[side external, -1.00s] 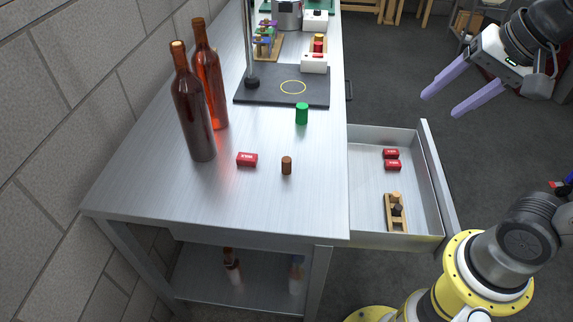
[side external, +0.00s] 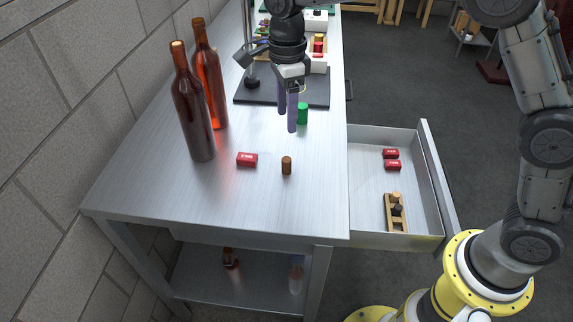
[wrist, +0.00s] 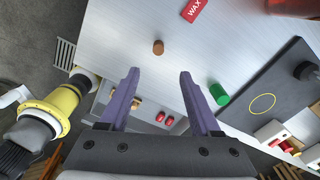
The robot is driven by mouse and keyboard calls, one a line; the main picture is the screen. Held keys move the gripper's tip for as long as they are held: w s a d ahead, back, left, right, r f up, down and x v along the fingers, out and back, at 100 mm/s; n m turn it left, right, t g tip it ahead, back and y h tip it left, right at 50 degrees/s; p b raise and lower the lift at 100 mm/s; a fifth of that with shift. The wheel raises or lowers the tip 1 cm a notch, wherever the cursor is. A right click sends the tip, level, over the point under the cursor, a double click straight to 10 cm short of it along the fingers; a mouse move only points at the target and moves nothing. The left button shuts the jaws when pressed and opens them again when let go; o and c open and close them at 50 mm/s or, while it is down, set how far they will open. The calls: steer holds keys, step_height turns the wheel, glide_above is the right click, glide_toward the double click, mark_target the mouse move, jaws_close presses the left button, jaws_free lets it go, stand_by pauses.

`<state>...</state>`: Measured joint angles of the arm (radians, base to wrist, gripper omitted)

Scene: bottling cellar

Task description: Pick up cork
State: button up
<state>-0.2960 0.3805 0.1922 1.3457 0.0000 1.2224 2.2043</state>
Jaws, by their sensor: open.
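The cork (side external: 286,165) is a small brown cylinder standing upright on the metal bench top (side external: 240,195), right of the red wax block (side external: 247,159). In the wrist view the cork (wrist: 158,47) lies ahead of my fingertips, roughly between their lines. My gripper (side external: 287,118) hangs above the bench, fingers pointing down, behind the cork in the side view and near the green cylinder (side external: 303,114). It is open, and nothing is between its lilac fingers (wrist: 158,75). The cork is fully visible and apart from the fingers.
Two bottles (side external: 193,110) (side external: 209,75) stand at the left. A dark stand base (side external: 315,95) with a yellow ring lies behind my gripper. An open drawer (side external: 420,218) at the right holds red blocks and a wooden rack. The bench in front of the cork is clear.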

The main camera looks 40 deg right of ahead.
mark_target(286, 159)
steer(key=f, duration=1.3)
steer(key=shift+s+a+f, duration=0.1)
steer(key=shift+a+f, duration=0.1)
steer(key=shift+f, duration=0.15)
jaws_close()
